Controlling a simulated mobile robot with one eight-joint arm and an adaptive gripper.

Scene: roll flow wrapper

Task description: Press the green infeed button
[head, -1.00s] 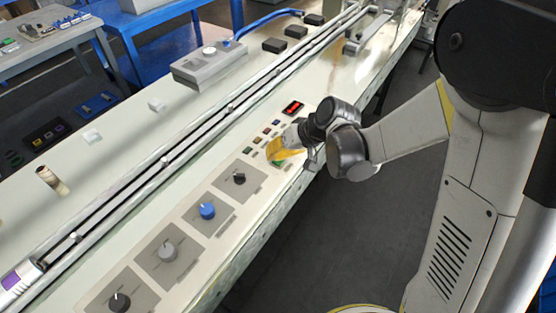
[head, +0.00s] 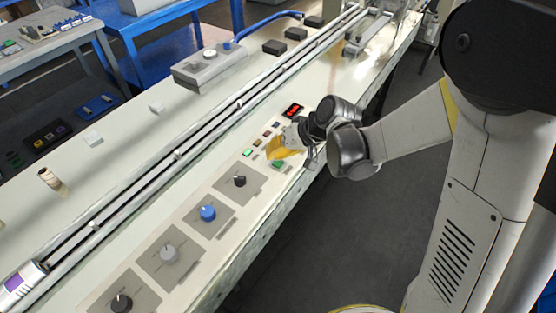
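My gripper (head: 274,152), with yellow fingers, is low over the control panel (head: 262,165) on the near side of the long pale machine top. A green button (head: 277,164) shows just beside and below the fingers, partly close against them. A small lit green indicator or button (head: 247,153) is to the left of the fingers. I cannot read any label, so I cannot tell which green one is the infeed button. I cannot tell whether the fingertips touch a button. The fingers are too small to show whether they are open or shut.
A red display (head: 293,111) and small coloured buttons (head: 266,134) lie behind the gripper. Several knobs, one blue (head: 207,212), line the panel toward the lower left. A railed conveyor track (head: 150,177) runs along the machine. A grey box (head: 208,65) stands beyond it.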

